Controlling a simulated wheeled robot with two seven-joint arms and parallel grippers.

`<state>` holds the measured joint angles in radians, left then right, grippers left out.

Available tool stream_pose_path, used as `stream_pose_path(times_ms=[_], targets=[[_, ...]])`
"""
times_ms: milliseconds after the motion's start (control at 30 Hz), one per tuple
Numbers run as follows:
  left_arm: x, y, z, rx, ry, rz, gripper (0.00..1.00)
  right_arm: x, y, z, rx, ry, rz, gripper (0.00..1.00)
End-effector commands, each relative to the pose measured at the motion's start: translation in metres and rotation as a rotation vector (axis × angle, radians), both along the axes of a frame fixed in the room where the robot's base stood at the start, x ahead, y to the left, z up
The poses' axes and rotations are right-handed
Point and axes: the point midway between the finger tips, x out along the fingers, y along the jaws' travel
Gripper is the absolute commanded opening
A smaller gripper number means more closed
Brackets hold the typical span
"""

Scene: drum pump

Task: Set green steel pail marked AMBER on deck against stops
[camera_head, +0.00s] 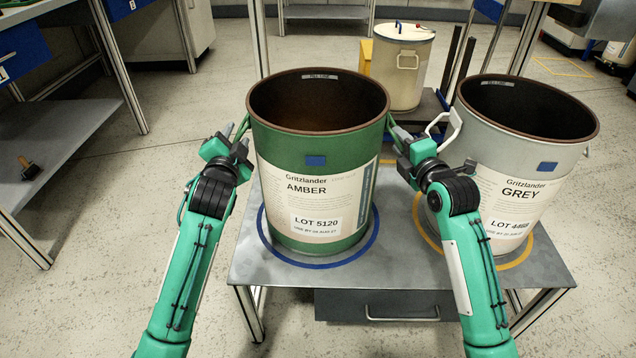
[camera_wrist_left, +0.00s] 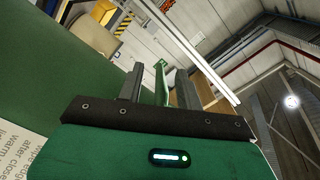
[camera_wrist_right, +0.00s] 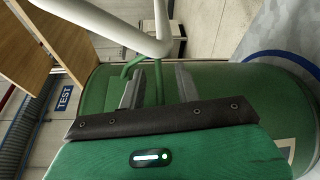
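The green steel pail (camera_head: 275,170) labelled AMBER, LOT 5120, stands upright and open-topped inside a blue ring on the grey table (camera_head: 380,268). My left gripper (camera_head: 240,135) is at the pail's left side. In the left wrist view its fingers (camera_wrist_left: 160,90) stand apart with a thin green handle between them. My right gripper (camera_head: 398,135) is at the pail's right side. In the right wrist view its fingers (camera_wrist_right: 157,88) also stand apart, with a green handle between them. Neither clearly pinches its handle. I cannot tell for certain which surface is the deck; no stops are clearly visible.
A grey pail (camera_head: 490,185) labelled GREY stands in a yellow ring close to my right gripper. Its white handle is beside that gripper. Open floor lies at left.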

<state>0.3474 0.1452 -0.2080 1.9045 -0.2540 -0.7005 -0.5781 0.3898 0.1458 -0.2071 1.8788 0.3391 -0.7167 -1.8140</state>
Motion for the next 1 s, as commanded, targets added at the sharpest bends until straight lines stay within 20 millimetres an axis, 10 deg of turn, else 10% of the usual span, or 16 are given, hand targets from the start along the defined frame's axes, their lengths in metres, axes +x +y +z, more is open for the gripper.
stream_pose_path(times_ms=[333, 533, 1000], targets=[[0.0035, 0.0003, 0.0, 0.0, 0.0, 0.0, 0.36, 0.0031, 0.0012, -0.0003, 0.0, 0.0, 0.0, 0.33], [0.0033, 0.0002, -0.0001, 0.0, 0.0, 0.0, 0.0, 0.0028, 0.0012, -0.0006, 0.0, 0.001, 0.0, 0.0], [0.0032, -0.0004, -0.0005, 0.001, 0.001, -0.001, 0.0, 0.0022, 0.0032, -0.0017, 0.0, 0.003, 0.004, 0.0]])
